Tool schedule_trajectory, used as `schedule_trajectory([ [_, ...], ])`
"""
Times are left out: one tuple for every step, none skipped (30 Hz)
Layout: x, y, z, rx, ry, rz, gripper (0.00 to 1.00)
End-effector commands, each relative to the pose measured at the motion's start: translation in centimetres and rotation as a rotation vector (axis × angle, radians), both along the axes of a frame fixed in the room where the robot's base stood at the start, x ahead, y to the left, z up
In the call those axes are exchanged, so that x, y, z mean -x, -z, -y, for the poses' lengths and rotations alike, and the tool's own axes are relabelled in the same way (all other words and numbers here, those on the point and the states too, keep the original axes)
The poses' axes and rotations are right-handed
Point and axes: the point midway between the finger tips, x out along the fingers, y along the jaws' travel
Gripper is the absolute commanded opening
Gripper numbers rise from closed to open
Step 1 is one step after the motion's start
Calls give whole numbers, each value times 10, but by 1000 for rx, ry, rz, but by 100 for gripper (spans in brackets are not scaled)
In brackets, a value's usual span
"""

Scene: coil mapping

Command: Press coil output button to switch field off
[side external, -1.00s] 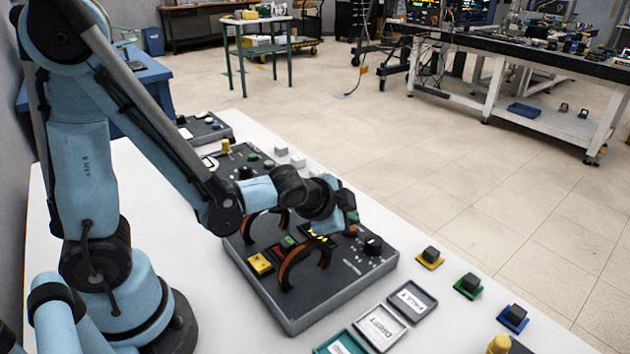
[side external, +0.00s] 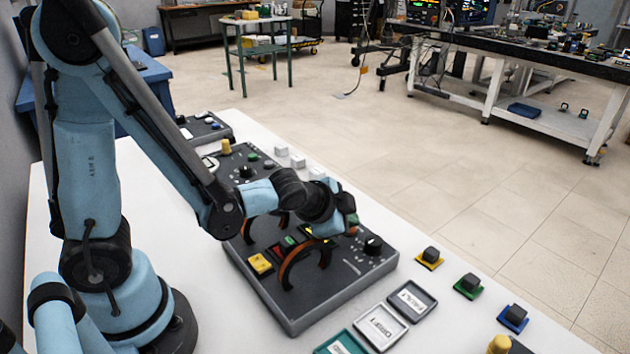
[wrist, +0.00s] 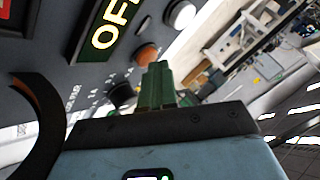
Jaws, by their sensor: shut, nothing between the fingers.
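The dark control panel (side external: 335,292) lies on the white table. It carries two orange-brown coil arches; the near one (side external: 305,262) stands clear. A lit display (wrist: 105,30) on the panel reads "OFF", its last letter partly cut off in the wrist view. Beside it is a round orange button (wrist: 147,53). My gripper (wrist: 157,75), with green fingers, is shut and empty. In the wrist view its tips overlap the area just below the orange button; I cannot tell whether they touch it. In the side view my gripper (side external: 350,217) is over the panel's right part, behind the near arch.
A black knob (side external: 373,245) is near the panel's right edge. A yellow button (side external: 260,264) is at its left. Labelled trays, including a grey one (side external: 411,299), lie in front right. Blocks on coloured bases, such as the green-based one (side external: 468,286), stand at the table's right edge.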

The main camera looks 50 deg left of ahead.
Motion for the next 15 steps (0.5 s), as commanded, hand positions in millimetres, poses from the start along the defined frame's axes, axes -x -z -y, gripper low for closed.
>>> schedule_trajectory([
  [2, -1, 3, 6, 2, -4, 0],
  [2, -2, 3, 7, 2, -3, 0],
  [2, -4, 3, 6, 3, -3, 0],
  [2, -4, 3, 6, 3, -3, 0],
  [2, -4, 3, 6, 3, -2, 0],
  [2, -4, 3, 6, 3, -2, 0],
  [2, -4, 3, 5, 2, -2, 0],
  [2, -4, 2, 5, 2, -2, 0],
  [2, -5, 2, 5, 2, -1, 0],
  [2, -5, 2, 5, 2, -1, 0],
  [1, -5, 2, 4, 1, 0, 0],
  [1, -6, 2, 3, 2, 0, 0],
  [1, -7, 2, 4, 2, 0, 0],
  [1, -9, 2, 3, 2, 1, 0],
  [1, -12, 2, 3, 2, 1, 0],
])
